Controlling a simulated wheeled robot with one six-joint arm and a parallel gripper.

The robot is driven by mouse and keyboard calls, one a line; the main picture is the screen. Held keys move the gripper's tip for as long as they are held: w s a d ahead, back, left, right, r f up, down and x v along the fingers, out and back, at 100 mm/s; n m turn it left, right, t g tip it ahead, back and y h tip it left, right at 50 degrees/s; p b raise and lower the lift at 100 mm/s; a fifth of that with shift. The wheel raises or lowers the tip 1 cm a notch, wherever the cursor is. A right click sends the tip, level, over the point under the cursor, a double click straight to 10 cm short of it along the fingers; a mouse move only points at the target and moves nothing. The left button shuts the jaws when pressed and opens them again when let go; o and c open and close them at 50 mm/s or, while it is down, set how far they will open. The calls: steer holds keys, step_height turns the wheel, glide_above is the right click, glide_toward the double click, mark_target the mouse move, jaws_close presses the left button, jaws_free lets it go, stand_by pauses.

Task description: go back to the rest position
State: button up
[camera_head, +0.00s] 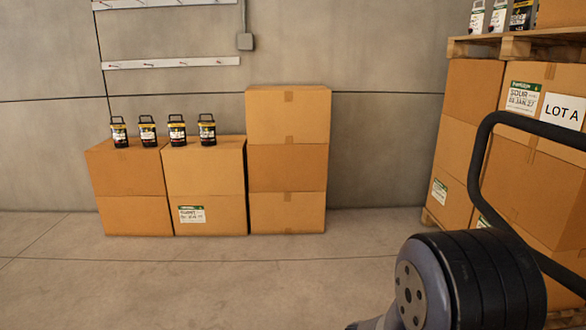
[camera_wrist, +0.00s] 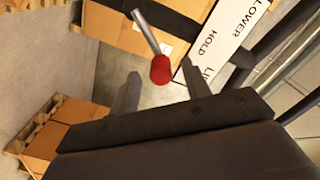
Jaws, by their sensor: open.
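My gripper (camera_wrist: 160,69) shows in the wrist view, its two dark fingers spread apart. A lever with a red knob (camera_wrist: 161,70) on a grey rod appears between the fingertips. I cannot tell whether the knob is touched, but the fingers are not closed on it. A white label plate (camera_wrist: 222,35) reading LOWER, HOLD and a partly hidden third word lies just beyond, to the right. In the head view a dark round arm joint of mine fills the lower right, and my gripper is out of sight there.
A black bent bar (camera_head: 477,160) rises at the right, near my arm. Beyond it stand stacked cartons (camera_head: 470,100) beside a LOT A sign (camera_head: 563,111). More cartons (camera_head: 288,168) and several black jars stand by the back wall. The floor (camera_head: 200,285) at left is clear.

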steer(key=shift+d, duration=1.15)
steer(key=shift+a, duration=0.1)
steer(key=a, duration=1.1)
steer(key=d, duration=1.1)
steer(key=shift+w+d+r+p, duration=0.1)
steer(key=shift+d+r+p, duration=0.05)
steer(key=shift+r+p, duration=0.3)
steer(key=shift+w+n+p, duration=0.3)
steer(key=shift+n+p, duration=0.4)
steer(key=shift+p, duration=0.15)
steer(key=shift+w+n+p, duration=0.2)
steer(key=shift+n+p, duration=0.3)
steer(key=shift+p, duration=0.05)
